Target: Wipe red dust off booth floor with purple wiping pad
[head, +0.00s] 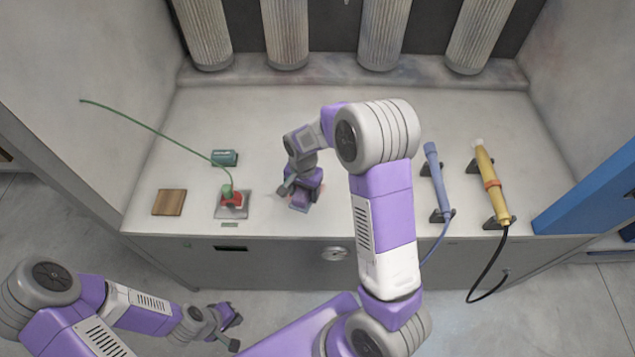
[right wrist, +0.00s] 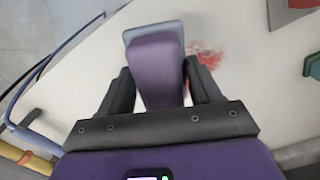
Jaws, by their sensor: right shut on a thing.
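The purple wiping pad (right wrist: 157,70) with a grey-blue base is between the fingers of my right gripper (right wrist: 160,95), which is shut on it. In the head view my right gripper (head: 300,188) is low over the front middle of the booth floor (head: 370,200), and the pad's base (head: 299,207) shows just below it. Red dust (right wrist: 207,57) lies on the pale floor right beside the pad in the right wrist view. Whether the pad touches the floor is hard to tell. My left gripper (head: 228,328) is in front of the booth, away from the floor; its fingers look apart.
Left on the booth floor are a wooden block (head: 169,202), a red device with a green cable (head: 233,200) on a grey plate, and a teal box (head: 224,158). Right are a blue tool (head: 437,178) and a yellow tool (head: 492,183) in holders. Ribbed columns (head: 380,35) hang behind.

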